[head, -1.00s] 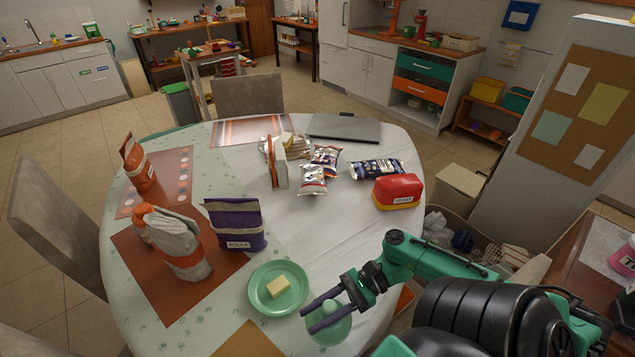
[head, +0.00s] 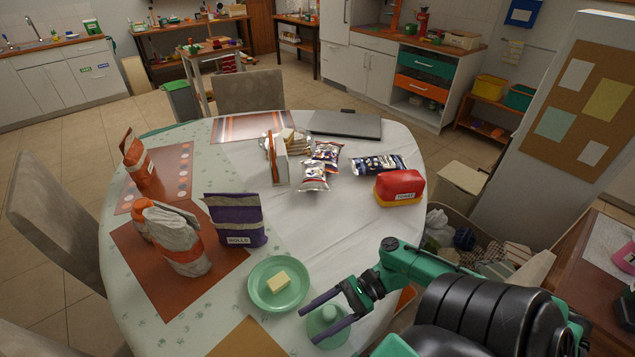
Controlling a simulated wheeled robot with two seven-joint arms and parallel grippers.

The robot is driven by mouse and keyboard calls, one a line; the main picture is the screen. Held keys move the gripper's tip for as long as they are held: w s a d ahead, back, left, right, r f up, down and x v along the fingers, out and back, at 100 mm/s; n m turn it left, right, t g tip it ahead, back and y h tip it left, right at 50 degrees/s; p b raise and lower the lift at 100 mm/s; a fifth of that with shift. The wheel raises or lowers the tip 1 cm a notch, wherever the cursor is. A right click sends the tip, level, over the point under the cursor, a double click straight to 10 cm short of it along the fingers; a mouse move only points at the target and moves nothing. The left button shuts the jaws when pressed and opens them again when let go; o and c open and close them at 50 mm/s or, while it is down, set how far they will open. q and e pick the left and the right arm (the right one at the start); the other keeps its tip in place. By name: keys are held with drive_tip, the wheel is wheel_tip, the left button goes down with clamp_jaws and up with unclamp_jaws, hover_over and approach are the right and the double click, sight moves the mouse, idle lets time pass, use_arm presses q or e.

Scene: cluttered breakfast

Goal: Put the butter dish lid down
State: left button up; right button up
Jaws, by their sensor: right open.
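The butter dish lid (head: 328,322) is a green dome with a small knob. It sits at the table's front edge, right of the green butter plate (head: 260,293), and appears to rest on the table. A pale block of butter (head: 278,282) lies uncovered on the plate. My right gripper (head: 307,327) is open, with its two dark fingers spread on either side of the lid's upper part. The fingers and the arm hide little of the lid. My left gripper is not in view.
A purple rolls bag (head: 236,220) stands behind the plate. Paper bags (head: 176,240) stand at left. The white cloth between the plate and toast bag is clear.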

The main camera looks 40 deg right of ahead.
drive_tip(key=b+v, duration=0.1)
drive_tip(key=v, duration=1)
drive_tip(key=shift+s+d+r, duration=0.1)
drive_tip(key=shift+d, duration=0.25)
drive_tip(key=shift+d+r, duration=0.1)
drive_tip(key=shift+d, duration=0.05)
